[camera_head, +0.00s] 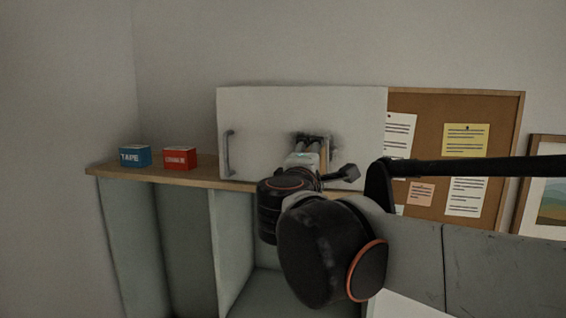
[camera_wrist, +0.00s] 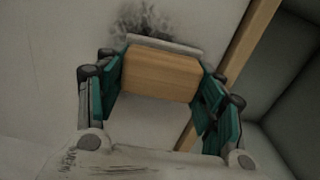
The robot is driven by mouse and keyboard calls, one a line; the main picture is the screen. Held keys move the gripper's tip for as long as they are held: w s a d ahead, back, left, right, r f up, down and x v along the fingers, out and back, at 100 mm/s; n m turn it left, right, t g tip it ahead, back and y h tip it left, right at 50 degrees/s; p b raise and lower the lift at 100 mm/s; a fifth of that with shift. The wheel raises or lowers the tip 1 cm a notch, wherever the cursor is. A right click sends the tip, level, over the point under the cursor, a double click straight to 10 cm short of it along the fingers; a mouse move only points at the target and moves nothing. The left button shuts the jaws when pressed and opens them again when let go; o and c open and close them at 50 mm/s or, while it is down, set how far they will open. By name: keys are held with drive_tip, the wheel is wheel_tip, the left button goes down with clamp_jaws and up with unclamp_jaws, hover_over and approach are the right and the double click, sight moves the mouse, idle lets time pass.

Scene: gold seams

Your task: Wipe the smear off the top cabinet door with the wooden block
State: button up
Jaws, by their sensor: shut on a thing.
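The white top cabinet door (camera_head: 265,115) stands upright above the wooden counter, with a grey handle (camera_head: 227,153) at its left edge. My gripper (camera_head: 314,144) is in front of the door's right half. In the wrist view my gripper (camera_wrist: 162,78) is shut on the wooden block (camera_wrist: 160,72), its teal pads at the block's two ends. A pale grey strip (camera_wrist: 165,45) lies along the block's door side. The dark smear (camera_wrist: 138,20) shows on the door just beyond the block, partly hidden by it. I cannot tell whether the block touches the door.
A blue TAPE box (camera_head: 134,156) and a red box (camera_head: 179,158) stand on the wooden counter (camera_head: 207,172) left of the door. A corkboard (camera_head: 430,115) with pinned notes is on the wall at right, and a framed picture (camera_head: 545,190) beyond it. Open shelves lie below the counter.

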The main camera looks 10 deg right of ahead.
sight(327, 149)
drive_tip(key=shift+s+d+p, duration=0.2)
drive_tip(key=shift+s+d, duration=0.2)
drive_tip(key=shift+d, duration=0.55)
drive_tip(key=shift+s+d+p, duration=0.25)
drive_tip(key=shift+s+d, duration=0.2)
drive_tip(key=shift+d, duration=0.55)
drive_tip(key=shift+s+d+p, duration=0.2)
drive_tip(key=shift+s+d, duration=0.2)
drive_tip(key=shift+d, duration=0.55)
drive_tip(key=shift+w+a+b, duration=0.5)
drive_tip(key=shift+w+a, duration=0.4)
drive_tip(key=shift+a, duration=1.25)
drive_tip(key=shift+w+a+b, duration=0.45)
drive_tip(key=shift+w+a, duration=0.45)
drive_tip(key=shift+a, duration=1.2)
drive_tip(key=shift+w+a+b, duration=0.5)
drive_tip(key=shift+w+a, duration=0.4)
drive_tip(key=shift+a, duration=1.25)
drive_tip(key=shift+r+p, duration=0.95)
drive_tip(key=shift+r, duration=0.4)
drive_tip(key=shift+s+d+p, duration=0.35)
drive_tip(key=shift+s+d, duration=0.55)
drive_tip(key=shift+d, duration=1.25)
drive_tip(key=shift+s+d+p, duration=0.35)
drive_tip(key=shift+s+d, duration=0.5)
drive_tip(key=shift+d, duration=1.3)
drive_tip(key=shift+s+d+p, duration=0.35)
drive_tip(key=shift+s+d, duration=0.55)
drive_tip(key=shift+d, duration=1.25)
drive_tip(key=shift+a, duration=0.15)
